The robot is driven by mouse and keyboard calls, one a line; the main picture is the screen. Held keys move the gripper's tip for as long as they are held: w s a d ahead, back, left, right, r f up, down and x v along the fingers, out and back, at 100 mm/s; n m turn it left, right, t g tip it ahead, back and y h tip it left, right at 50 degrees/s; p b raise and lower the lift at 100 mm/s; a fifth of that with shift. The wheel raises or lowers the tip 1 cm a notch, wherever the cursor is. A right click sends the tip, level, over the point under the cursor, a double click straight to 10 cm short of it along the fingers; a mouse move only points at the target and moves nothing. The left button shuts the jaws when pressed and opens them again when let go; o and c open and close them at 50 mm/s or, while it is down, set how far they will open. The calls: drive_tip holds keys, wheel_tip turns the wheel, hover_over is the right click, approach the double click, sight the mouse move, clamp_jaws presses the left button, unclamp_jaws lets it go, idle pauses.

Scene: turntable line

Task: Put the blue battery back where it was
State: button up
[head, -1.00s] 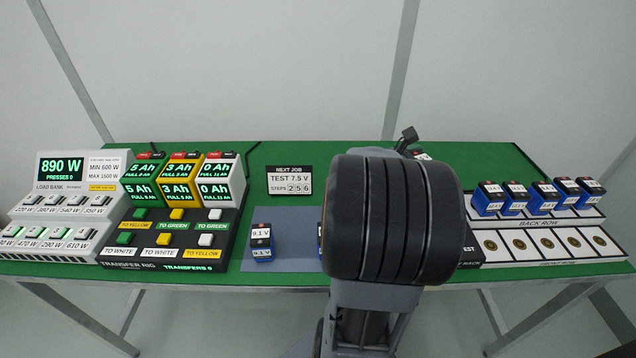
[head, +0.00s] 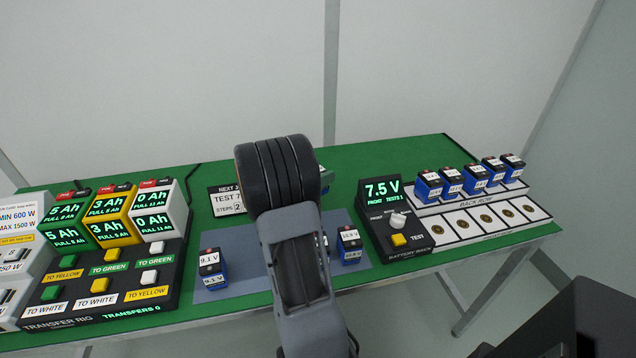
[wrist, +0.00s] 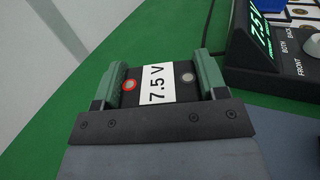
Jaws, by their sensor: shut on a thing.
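My gripper (wrist: 162,78) is shut on a battery (wrist: 174,72) with a black top, a red-ringed terminal and a 7.5 V label. The battery's sides are hidden in the wrist view. The battery rack (head: 408,252) reads 7.5 V. Its back row holds several blue batteries (head: 476,182). Its front row (head: 484,223) shows several bare pads with round contacts and no batteries.
The transfer rig (head: 104,285) stands at left. A job card (head: 226,200) is partly hidden by my arm.

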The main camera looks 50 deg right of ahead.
drive_tip(key=shift+w+f, duration=0.3)
drive_tip(key=shift+f, duration=0.15)
drive_tip(key=shift+f+b, duration=0.3)
drive_tip(key=shift+f, duration=1.05)
drive_tip(key=shift+f, duration=0.15)
drive_tip(key=o, duration=0.8)
drive_tip(key=shift+f, duration=0.1)
drive_tip(key=shift+c, duration=0.2)
drive_tip(key=o, duration=0.5)
drive_tip(key=shift+c, duration=0.2)
